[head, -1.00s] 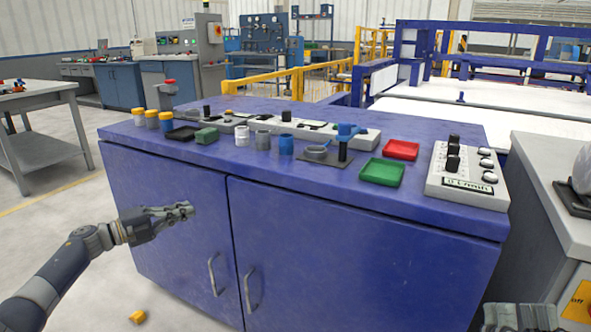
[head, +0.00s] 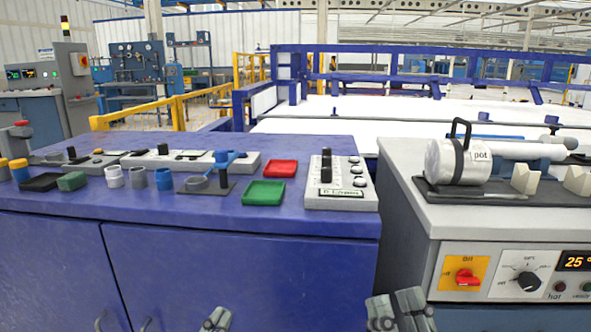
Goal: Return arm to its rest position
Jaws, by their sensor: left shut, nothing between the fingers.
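My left gripper (head: 217,320) shows at the bottom edge in front of the blue cabinet, shut and empty; only its tip is in view. My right gripper (head: 400,312) is at the bottom edge further right, below the gap between the cabinet and the grey bench; how far its fingers stand apart cannot be told. Both are below the cabinet top (head: 300,222) and hold nothing that I can see. On the top stand a white pipe piece (head: 114,178), a grey one (head: 137,178) and a blue one (head: 165,180), upright and apart.
A grey bench (head: 425,222) with a pot machine (head: 458,163) stands at right.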

